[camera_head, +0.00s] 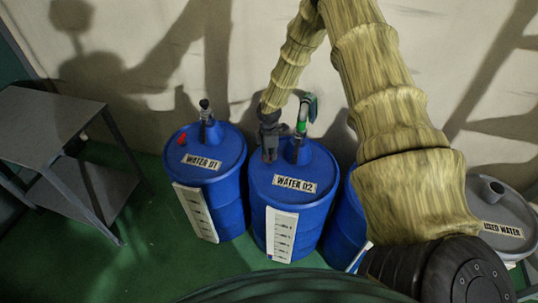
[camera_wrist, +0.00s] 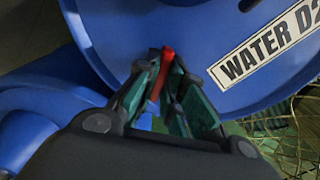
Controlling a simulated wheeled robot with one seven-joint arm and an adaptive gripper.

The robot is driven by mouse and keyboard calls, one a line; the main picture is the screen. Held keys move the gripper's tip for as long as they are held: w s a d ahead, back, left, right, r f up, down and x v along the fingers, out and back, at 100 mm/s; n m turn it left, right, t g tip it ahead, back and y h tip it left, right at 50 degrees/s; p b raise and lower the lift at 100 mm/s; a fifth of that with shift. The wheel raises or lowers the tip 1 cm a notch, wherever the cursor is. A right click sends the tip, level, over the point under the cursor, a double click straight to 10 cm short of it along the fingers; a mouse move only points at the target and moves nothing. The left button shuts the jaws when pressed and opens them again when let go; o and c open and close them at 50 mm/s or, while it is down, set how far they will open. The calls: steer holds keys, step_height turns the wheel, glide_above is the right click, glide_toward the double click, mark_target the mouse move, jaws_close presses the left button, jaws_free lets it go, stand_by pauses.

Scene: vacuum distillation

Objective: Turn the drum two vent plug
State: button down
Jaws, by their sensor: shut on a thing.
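The drum labelled WATER 02 (camera_head: 291,190) is a blue drum in the middle of the head view. Its lid and label also show in the wrist view (camera_wrist: 215,30). A red vent plug (camera_wrist: 166,62) sits near the lid's edge in the wrist view. My gripper (camera_wrist: 162,80) has its fingertips closed around the red plug. In the head view my gripper (camera_head: 269,150) points down at the left side of the drum's lid and hides the plug there.
Blue drum WATER 01 (camera_head: 212,172) stands to the left, with its own red plug (camera_head: 182,137). A green-handled nozzle (camera_head: 306,112) stands on drum two, right beside my gripper. Another blue drum (camera_head: 345,222) and a grey drum (camera_head: 497,195) stand right. A grey table (camera_head: 45,125) stands far left.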

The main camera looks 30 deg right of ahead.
stand_by(0.3)
steer(key=c, duration=1.5)
jaws_free()
steer(key=shift+r, duration=6)
